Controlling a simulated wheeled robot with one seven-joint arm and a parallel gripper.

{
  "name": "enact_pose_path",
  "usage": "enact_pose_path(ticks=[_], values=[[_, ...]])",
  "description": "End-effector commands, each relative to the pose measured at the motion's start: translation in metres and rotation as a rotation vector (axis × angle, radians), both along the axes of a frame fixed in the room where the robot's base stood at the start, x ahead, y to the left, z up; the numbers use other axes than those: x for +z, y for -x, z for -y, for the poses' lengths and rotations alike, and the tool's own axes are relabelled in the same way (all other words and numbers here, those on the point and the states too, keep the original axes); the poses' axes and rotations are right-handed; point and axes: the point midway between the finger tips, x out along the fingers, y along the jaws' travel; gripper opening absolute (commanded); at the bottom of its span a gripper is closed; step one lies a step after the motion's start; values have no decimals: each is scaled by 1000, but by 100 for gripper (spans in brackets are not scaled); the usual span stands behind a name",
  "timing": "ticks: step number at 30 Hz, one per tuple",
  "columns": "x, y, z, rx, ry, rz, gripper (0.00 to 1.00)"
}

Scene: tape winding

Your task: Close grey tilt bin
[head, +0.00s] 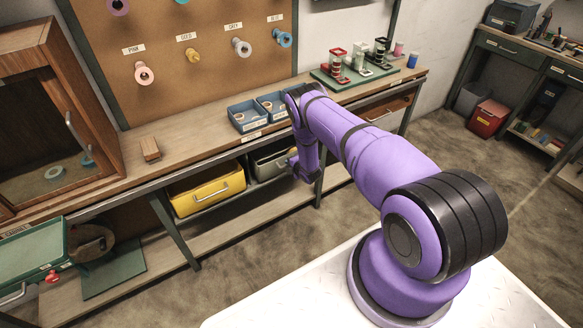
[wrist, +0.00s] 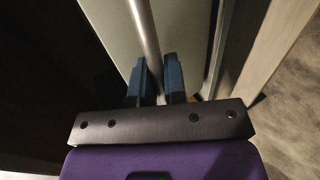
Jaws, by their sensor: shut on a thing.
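The grey tilt bin (head: 268,161) hangs under the long workbench, just right of the yellow bin. Its front leans outward, and how far it is tilted is hard to tell. My gripper (head: 292,161) is at its right side in the head view, and my arm hides part of the bin. In the wrist view, the blue fingers of my gripper (wrist: 160,82) are shut around a round metal bar handle (wrist: 144,30). The handle runs along a pale grey panel, the bin's front (wrist: 105,25).
The yellow bin (head: 207,191) is left of the grey one. Bench legs (head: 177,232) stand close by, and a lower shelf (head: 240,218) runs beneath. Small blue trays (head: 246,116) sit on the bench top above. The floor in front is clear.

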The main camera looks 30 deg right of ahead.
Motion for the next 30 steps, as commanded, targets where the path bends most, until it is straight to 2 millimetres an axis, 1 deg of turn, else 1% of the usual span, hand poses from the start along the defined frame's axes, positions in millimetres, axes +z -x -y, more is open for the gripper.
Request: enact_pose_path(ticks=[1,12,30], values=[[1,-2,-1,2,2,-19,0],[4,-11,-1,1,1,-16,0],[6,-15,-1,1,0,-13,0]])
